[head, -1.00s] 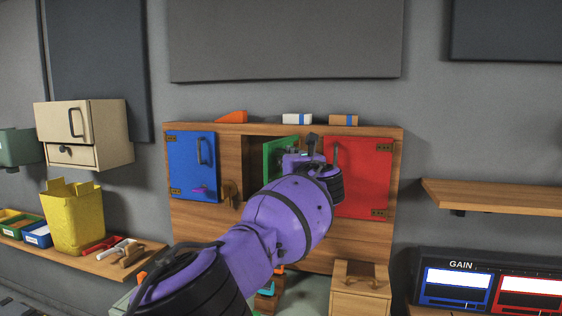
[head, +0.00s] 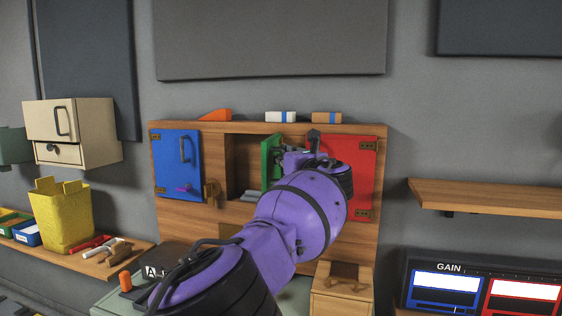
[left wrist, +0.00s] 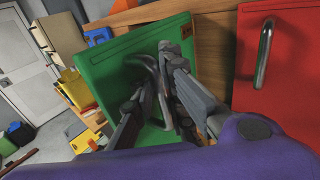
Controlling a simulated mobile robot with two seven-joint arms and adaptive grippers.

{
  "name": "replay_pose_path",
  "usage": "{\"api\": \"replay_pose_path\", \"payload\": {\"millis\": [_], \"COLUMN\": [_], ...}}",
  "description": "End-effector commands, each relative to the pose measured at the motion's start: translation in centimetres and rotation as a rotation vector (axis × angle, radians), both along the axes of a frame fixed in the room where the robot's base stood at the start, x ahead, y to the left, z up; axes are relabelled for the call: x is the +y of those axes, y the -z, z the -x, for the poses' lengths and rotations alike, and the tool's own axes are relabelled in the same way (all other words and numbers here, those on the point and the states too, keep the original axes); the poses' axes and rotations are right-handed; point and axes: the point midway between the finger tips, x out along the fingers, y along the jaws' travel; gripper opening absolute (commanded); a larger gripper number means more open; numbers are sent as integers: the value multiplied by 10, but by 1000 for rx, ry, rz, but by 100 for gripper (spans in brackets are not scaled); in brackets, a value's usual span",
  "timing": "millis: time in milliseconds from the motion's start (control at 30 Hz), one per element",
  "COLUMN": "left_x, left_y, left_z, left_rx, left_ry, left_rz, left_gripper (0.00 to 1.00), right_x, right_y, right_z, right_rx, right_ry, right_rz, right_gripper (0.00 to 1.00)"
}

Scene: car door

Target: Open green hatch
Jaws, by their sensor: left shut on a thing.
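The green hatch (head: 266,165) stands swung outward, hinged on its right side, in the middle of the wooden cabinet (head: 225,128). The dark compartment (head: 242,160) shows open on its left. My left gripper (head: 287,156) is at the outer face of the hatch. In the left wrist view, the green hatch (left wrist: 115,65) fills the middle, and my left gripper (left wrist: 156,78) is shut on its grey bar handle (left wrist: 152,72). My purple left arm hides part of the cabinet. My right gripper is not in view.
A blue hatch (head: 175,165) is shut on the left and a red hatch (head: 352,180) is shut on the right, close beside my gripper. Small blocks (head: 280,117) lie on the cabinet top. A grey object (head: 250,195) lies in the open compartment.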

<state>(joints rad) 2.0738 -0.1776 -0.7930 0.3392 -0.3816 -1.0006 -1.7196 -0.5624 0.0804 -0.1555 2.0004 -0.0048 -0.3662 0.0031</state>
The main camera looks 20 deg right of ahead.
Motion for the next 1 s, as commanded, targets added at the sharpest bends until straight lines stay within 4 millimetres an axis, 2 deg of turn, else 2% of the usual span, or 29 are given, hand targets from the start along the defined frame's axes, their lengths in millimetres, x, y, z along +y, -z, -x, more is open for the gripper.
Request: {"api": "replay_pose_path", "payload": {"millis": [33,500,533,600,800,1000], "left_x": [-3,-3,-3,-3,-2,-2], "left_y": [12,12,12,11,6,4], "left_z": [2,2,2,2,2,3], "left_rx": [18,19,19,17,10,7], "left_ry": [-3,-6,-6,-5,-4,-4], "left_rz": [0,2,2,2,2,3], "left_gripper": [0,0,13,19,19,19], "right_x": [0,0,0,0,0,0], "right_y": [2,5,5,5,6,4], "right_z": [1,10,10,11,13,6], "right_rx": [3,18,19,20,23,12], "right_ry": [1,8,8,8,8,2], "right_rz": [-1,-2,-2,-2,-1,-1], "right_gripper": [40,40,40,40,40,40]}}
